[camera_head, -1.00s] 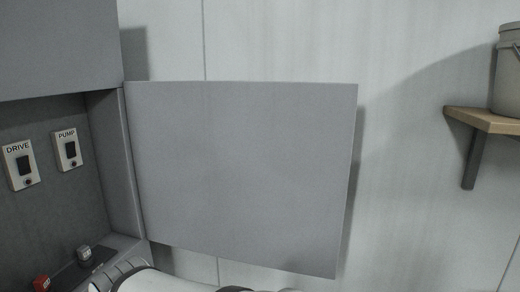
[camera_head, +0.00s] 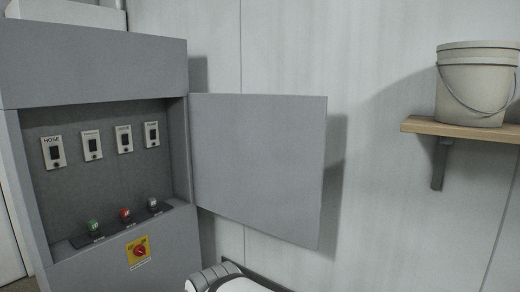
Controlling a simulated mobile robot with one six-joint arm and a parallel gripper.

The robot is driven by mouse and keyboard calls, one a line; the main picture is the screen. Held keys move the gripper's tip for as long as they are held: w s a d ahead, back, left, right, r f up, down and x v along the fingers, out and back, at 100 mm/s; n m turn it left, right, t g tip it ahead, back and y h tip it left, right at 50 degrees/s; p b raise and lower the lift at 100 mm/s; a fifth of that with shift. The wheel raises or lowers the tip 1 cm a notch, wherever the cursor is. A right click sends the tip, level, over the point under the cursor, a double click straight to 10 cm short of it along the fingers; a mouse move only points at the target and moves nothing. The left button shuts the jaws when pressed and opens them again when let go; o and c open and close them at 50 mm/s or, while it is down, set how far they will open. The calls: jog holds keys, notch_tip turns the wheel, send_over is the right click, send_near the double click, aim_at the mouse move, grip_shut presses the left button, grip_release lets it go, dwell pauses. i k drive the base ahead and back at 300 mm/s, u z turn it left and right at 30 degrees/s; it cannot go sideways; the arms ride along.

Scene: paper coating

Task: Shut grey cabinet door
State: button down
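The grey cabinet door (camera_head: 260,165) stands wide open, hinged at the right side of the grey cabinet (camera_head: 95,62) and swung out to the right in front of the wall. The cabinet's recess is uncovered and shows several switch plates, among them a HOSE switch (camera_head: 53,152), above a row of small coloured buttons. My gripper is not in view. Only a white part of my arm shows at the bottom, below the door.
A yellow panel with a red rotary switch (camera_head: 139,251) is on the cabinet's lower front. A wooden shelf (camera_head: 465,131) on the right wall holds a pale bucket (camera_head: 475,88). The space between door and shelf looks free.

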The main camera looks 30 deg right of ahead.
aim_at(258, 160)
jog(key=u, duration=0.55)
jog(key=k, duration=0.1)
jog(key=z, duration=1.65)
jog(key=i, duration=1)
jog(key=z, duration=0.05)
